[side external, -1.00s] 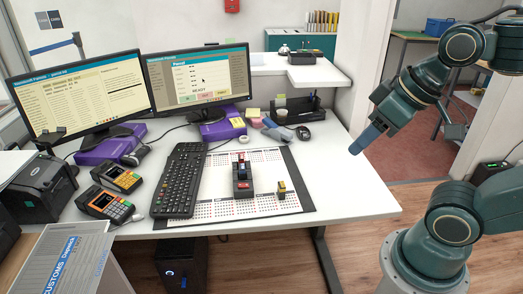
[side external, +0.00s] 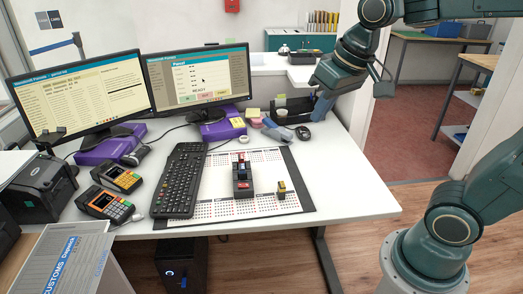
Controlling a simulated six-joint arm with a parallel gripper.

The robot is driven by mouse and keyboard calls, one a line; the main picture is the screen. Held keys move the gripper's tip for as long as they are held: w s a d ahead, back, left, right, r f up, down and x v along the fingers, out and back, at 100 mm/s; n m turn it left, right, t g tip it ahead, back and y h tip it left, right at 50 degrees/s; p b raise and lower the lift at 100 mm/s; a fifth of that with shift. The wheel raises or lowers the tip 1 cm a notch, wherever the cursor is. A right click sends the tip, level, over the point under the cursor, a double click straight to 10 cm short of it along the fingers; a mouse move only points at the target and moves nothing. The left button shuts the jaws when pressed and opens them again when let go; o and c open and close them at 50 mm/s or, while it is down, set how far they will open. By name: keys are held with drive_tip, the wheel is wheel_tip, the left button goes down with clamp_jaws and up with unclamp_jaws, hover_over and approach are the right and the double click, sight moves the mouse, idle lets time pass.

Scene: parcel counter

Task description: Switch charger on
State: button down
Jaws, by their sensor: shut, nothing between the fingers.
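No object in the side external view can be told for certain as the charger, and no switch can be made out. Two card terminals, an upper one (side external: 118,177) and a lower one (side external: 105,205), lie on the desk left of the keyboard. My gripper (side external: 319,117) is shut and empty. Its blue-grey fingers point down over the back right of the desk, by the black organizer tray (side external: 283,106) and the computer mouse (side external: 303,133). Whether the fingers touch anything there I cannot tell.
A black keyboard (side external: 180,180) and a calendar mat (side external: 285,168) lie on the white desk (side external: 355,185). A stamp holder (side external: 243,182) and a small stamp (side external: 282,190) stand on the mat. Two monitors stand behind. The desk's right front is clear.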

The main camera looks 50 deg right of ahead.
drive_tip(key=w+d+f+m+g, duration=0.1)
drive_tip(key=w+f+m, duration=0.15)
drive_tip(key=w, duration=0.85)
drive_tip(key=m+g, duration=0.3)
drive_tip(key=m, duration=0.2)
hover_over(238, 185)
wheel_tip(238, 185, down, 26)
drive_tip(key=shift+r+n, duration=0.2)
drive_tip(key=shift+n, duration=0.05)
drive_tip(key=shift+f, duration=0.15)
drive_tip(key=shift+f, duration=3.3)
drive_tip(key=shift+f, duration=0.7)
drive_tip(key=shift+r, duration=0.45)
